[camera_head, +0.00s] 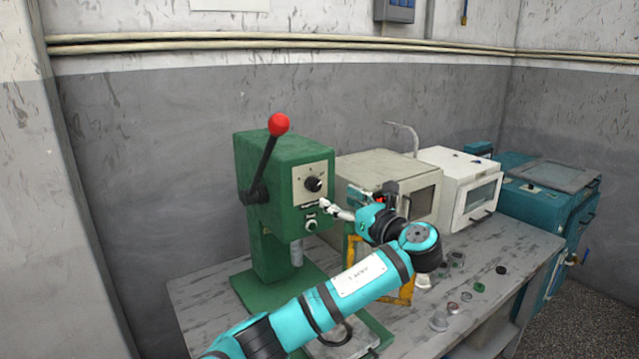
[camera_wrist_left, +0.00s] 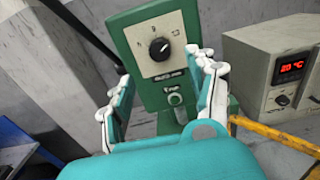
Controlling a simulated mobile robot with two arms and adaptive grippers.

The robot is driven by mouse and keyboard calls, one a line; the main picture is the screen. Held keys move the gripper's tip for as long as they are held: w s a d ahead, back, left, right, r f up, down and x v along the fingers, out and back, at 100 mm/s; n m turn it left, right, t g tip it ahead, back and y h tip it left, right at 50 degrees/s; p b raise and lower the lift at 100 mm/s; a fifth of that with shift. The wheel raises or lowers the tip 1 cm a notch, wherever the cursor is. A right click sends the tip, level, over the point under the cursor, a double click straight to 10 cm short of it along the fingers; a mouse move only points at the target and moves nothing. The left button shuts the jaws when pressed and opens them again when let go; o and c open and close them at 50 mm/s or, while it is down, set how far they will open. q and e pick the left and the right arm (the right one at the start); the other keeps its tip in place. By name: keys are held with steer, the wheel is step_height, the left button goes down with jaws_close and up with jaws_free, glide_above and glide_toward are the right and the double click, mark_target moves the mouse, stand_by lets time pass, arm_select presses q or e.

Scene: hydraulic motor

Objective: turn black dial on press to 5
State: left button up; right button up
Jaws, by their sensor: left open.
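The green press (camera_head: 286,170) stands on the workbench, with a red-knobbed lever on its left side. Its black dial (camera_head: 313,184) sits on a pale panel on the front. In the left wrist view the dial (camera_wrist_left: 159,48) is ahead, beyond the fingers and a little above them, with a white pointer mark; the scale marks are too small to read surely. My left gripper (camera_head: 334,207) is just in front of the panel, below and right of the dial. In the left wrist view my left gripper (camera_wrist_left: 160,98) is open and empty, its fingers apart. My right gripper is not in view.
Below the dial is a small round button (camera_wrist_left: 174,99). A beige box (camera_wrist_left: 280,65) with a red display stands right of the press. A yellow frame (camera_head: 353,250) is under my left forearm. Small round parts lie on the workbench (camera_head: 505,240). A white oven (camera_head: 462,190) stands further right.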

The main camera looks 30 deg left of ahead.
mark_target(316, 187)
arm_select(q)
steer(key=p+x, duration=0.2)
steer(key=x, duration=0.7)
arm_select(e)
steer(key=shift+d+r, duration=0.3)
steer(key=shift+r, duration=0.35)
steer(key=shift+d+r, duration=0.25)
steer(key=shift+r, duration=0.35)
arm_select(q)
steer(key=c, duration=1.1)
steer(key=shift+c, duration=0.2)
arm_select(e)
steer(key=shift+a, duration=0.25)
